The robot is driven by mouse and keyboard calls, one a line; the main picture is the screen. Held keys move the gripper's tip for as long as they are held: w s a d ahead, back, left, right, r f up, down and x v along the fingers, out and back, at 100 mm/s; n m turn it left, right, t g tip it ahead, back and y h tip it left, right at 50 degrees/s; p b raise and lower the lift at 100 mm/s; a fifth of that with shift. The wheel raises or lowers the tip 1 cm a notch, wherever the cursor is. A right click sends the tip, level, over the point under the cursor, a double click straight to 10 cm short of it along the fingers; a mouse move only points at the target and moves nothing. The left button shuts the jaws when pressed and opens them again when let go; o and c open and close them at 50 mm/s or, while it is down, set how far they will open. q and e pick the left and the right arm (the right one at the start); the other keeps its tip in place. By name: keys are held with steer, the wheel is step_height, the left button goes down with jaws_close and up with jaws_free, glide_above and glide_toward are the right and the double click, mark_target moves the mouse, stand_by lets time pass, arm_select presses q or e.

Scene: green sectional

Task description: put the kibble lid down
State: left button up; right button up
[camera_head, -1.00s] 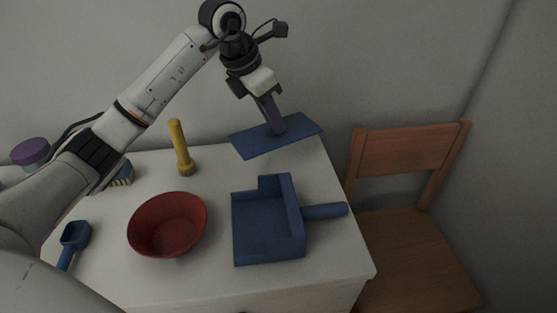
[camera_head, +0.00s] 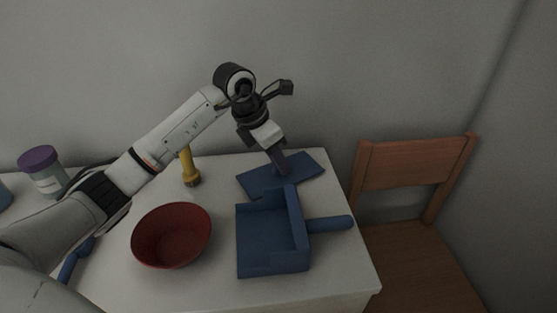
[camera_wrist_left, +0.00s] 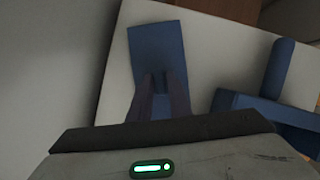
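The kibble lid (camera_head: 305,170) is a flat blue rectangular plate at the back right of the white table. My left gripper (camera_head: 280,168) points down at its middle. In the left wrist view, the two fingers (camera_wrist_left: 158,88) come together at the lid (camera_wrist_left: 157,46), seemingly around a small grip on it that they largely hide. The lid looks level, at or very close to the tabletop; I cannot tell whether it touches. The blue dustpan-like tray hides part of its near edge in the head view. My right gripper is not in view.
The blue tray with a handle (camera_head: 265,240) stands just in front of the lid. A red bowl (camera_head: 172,236) is to its left. A yellow upright tool (camera_head: 188,168) and a purple-capped jar (camera_head: 42,170) stand farther left. A wooden chair (camera_head: 415,180) is to the right.

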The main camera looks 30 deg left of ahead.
arm_select(q)
steer(key=shift+o, duration=1.3)
steer(key=shift+r, duration=0.1)
steer(key=shift+r, duration=0.15)
steer(key=v, duration=1.2)
